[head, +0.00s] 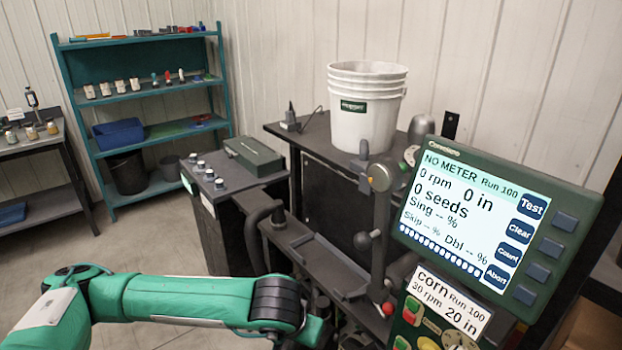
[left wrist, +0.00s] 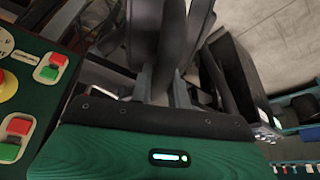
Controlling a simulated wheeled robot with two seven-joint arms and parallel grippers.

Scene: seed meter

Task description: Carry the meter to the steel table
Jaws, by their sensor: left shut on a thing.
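My left arm comes in from the left in the head view, and its wrist ends at the bottom centre. The gripper is out of sight there. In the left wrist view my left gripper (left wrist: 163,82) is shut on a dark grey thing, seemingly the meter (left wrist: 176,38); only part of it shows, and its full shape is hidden. The test stand's screen (head: 465,210) reads "NO METER". A grey-topped table (head: 30,146) with a dark frame stands at the far left, small jars on it; I cannot tell for sure that it is the steel table. My right gripper is not in view.
The test stand (head: 325,150) carries a white bucket (head: 366,105) and a ball-ended lever (head: 380,180). A dark cabinet (head: 225,235) with a green box (head: 254,156) stands beside it. A teal shelf (head: 140,85) is behind. Open floor (head: 150,235) lies at left.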

